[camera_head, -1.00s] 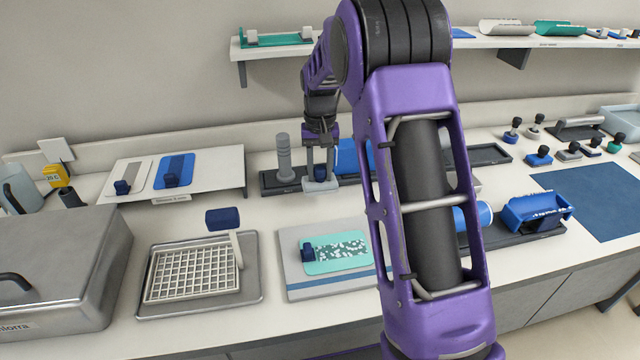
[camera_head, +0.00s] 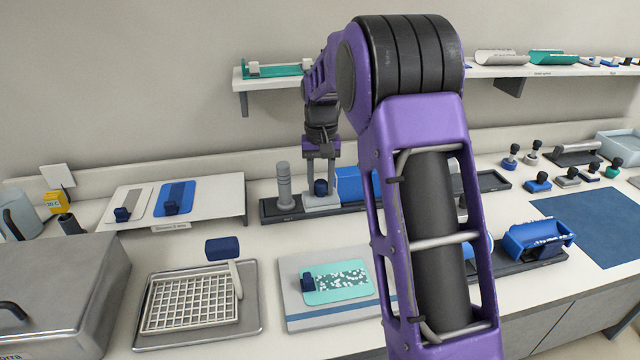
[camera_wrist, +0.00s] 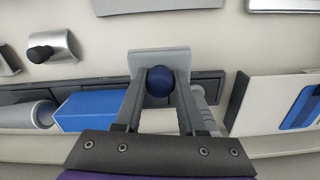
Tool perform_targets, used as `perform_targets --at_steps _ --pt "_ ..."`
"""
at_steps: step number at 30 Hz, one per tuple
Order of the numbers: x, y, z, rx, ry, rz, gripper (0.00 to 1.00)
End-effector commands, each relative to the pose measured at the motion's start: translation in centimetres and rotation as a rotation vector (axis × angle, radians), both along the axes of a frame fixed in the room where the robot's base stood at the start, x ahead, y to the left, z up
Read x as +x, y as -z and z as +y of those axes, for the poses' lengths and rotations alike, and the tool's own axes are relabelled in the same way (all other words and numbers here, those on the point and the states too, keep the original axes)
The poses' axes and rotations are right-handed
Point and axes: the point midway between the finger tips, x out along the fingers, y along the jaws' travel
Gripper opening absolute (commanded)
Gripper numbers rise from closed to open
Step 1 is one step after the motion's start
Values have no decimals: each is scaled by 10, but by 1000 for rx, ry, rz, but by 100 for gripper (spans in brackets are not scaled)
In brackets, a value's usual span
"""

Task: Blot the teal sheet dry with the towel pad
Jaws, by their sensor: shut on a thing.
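The teal sheet (camera_head: 338,283), speckled with white patches, lies on a grey-and-blue board (camera_head: 300,311) at the front middle of the counter. A small navy block sits at its left end. My gripper (camera_head: 320,182) is at the back, over the dark rack. It is shut on the navy knob of a flat light-grey pad, which looks like the towel pad (camera_head: 322,203). In the wrist view the pad (camera_wrist: 158,60) shows beyond the fingertips (camera_wrist: 160,88), the round knob between them. The pad's underside is hidden.
A grey cylinder (camera_head: 284,186) and a blue block (camera_head: 349,184) stand in the dark rack (camera_head: 268,210) beside the pad. A wire-grid tray (camera_head: 252,322) and metal box (camera_head: 60,290) lie left. My arm hides the counter right of the sheet. A shelf overhangs behind.

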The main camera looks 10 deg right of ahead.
Motion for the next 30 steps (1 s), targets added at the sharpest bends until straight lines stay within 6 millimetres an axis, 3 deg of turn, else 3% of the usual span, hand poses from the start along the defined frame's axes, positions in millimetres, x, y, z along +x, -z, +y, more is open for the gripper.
perform_targets --at_steps 5,12,18,24,30 --pt "-29 -1 -11 3 5 -1 0" --pt "-97 3 -27 4 5 -2 0" --pt "-144 9 -34 1 2 -1 0" --pt "-165 14 -37 -1 0 -1 0" --pt "-167 31 -37 -1 -1 0 0"
